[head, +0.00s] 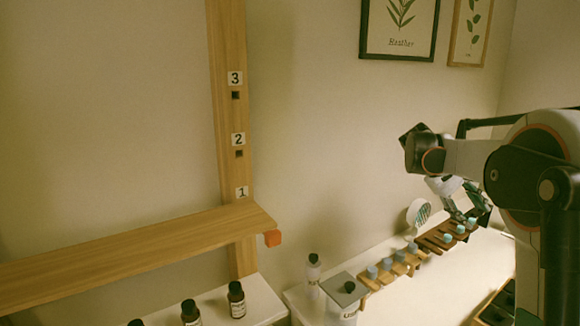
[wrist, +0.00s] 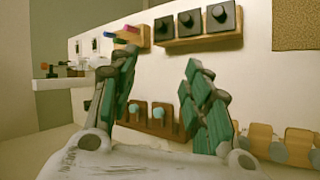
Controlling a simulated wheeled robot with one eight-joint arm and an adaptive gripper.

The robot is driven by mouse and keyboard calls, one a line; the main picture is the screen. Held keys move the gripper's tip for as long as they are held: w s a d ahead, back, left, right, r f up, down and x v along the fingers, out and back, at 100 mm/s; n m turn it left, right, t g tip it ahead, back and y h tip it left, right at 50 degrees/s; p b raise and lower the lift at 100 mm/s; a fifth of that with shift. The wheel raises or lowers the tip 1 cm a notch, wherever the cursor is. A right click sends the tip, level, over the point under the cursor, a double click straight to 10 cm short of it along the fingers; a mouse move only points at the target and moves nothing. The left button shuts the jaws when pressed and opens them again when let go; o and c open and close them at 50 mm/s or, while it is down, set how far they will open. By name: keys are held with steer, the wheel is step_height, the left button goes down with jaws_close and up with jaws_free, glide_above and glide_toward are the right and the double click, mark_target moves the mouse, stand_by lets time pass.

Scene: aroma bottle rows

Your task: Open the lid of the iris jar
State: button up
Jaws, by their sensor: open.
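A jar (head: 343,311) with a flat square lid (head: 340,292) and a dark knob stands at the bottom of the head view. The lid sits on it. Its label is cut off by the frame edge, so I cannot tell if it reads iris. My gripper (head: 470,208) is at the right in the head view, well behind and right of this jar, above the far rack. In the wrist view my gripper (wrist: 160,72) has its green-padded fingers wide apart with nothing between them. No such jar is recognisable in the wrist view.
A dark wooden rack (wrist: 138,125) with teal-capped bottles lies beyond the fingers. A lighter rack (head: 375,283) with blue-grey caps runs beside the jar. A white bottle (head: 313,270) stands left of it. A wooden shelf (head: 140,245) and dark-capped bottles (head: 237,300) are at left.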

steer(key=s+a+r+t+y, duration=0.1)
steer(key=s+a+t+y, duration=0.15)
steer(key=s+a, duration=0.55)
steer(key=s+a+t+y, duration=0.1)
steer(key=s+a+t, duration=0.3)
steer(key=a, duration=0.8)
steer(key=s+a+f+m+t+y+b, duration=0.1)
steer(key=s+a+f+y, duration=0.4)
steer(key=s+a+f, duration=0.6)
steer(key=s+a+t+b, duration=0.1)
steer(key=s+a+t, duration=0.1)
steer(key=s+a, duration=0.1)
steer(key=shift+s+a+f+b, duration=0.15)
steer(key=shift+s+f+b, duration=0.1)
steer(key=shift+f+b, duration=0.15)
steer(key=shift+r, duration=0.1)
